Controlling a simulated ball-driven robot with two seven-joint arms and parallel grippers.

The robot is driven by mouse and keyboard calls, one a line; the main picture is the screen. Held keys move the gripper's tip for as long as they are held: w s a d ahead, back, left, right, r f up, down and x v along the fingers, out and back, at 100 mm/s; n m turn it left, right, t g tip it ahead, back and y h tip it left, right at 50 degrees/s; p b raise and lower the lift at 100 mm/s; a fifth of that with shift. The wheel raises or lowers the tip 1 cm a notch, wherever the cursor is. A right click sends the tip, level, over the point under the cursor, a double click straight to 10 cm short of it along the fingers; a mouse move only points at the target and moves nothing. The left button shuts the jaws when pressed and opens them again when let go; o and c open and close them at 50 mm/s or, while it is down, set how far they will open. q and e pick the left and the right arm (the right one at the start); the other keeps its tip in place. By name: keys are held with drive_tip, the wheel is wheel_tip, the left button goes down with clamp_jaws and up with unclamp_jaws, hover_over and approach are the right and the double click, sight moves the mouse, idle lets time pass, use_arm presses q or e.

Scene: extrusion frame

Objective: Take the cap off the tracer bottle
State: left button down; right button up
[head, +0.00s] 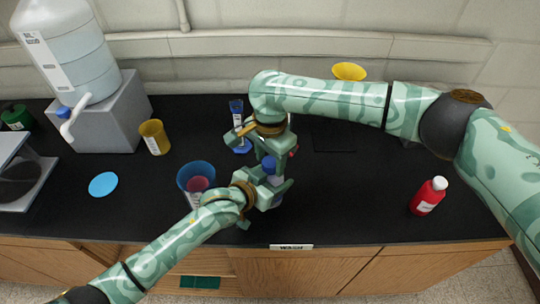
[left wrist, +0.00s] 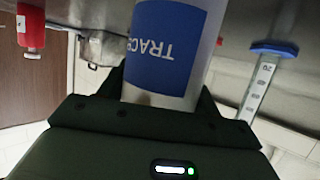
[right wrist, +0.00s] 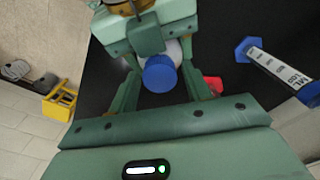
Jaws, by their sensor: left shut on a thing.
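The tracer bottle is white with a blue label (left wrist: 165,50) and stands between the fingers of my left gripper (head: 265,197), which is shut on its body above the black bench. Its blue cap (right wrist: 160,73) is on the bottle top in the right wrist view. The cap also shows in the head view (head: 269,164), partly covered by the grippers. My right gripper (right wrist: 160,92) comes from above, with one finger on each side of the cap and visible gaps between. It is open. Most of the bottle is hidden in the head view.
A blue cup (head: 186,175) with something red in it stands left of the grippers. A blue-based graduated cylinder (head: 237,115) stands behind. A red bottle (head: 424,200) is at the right, a yellow cup (head: 154,138) at the left. The bench front right of the grippers is clear.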

drive_tip(key=c, duration=0.8)
drive_tip(key=n, duration=0.6)
drive_tip(key=shift+n, duration=0.4)
drive_tip(key=o, duration=1.1)
drive_tip(key=shift+r, duration=0.1)
wheel_tip(320, 180, up, 4)
drive_tip(key=shift+r, duration=0.25)
drive_tip(key=shift+c, duration=0.3)
wheel_tip(320, 180, up, 3)
drive_tip(key=shift+r+m, duration=0.1)
drive_tip(key=shift+m, duration=1)
wheel_tip(320, 180, down, 8)
drive_tip(key=shift+r, duration=0.1)
drive_tip(key=shift+c, duration=0.2)
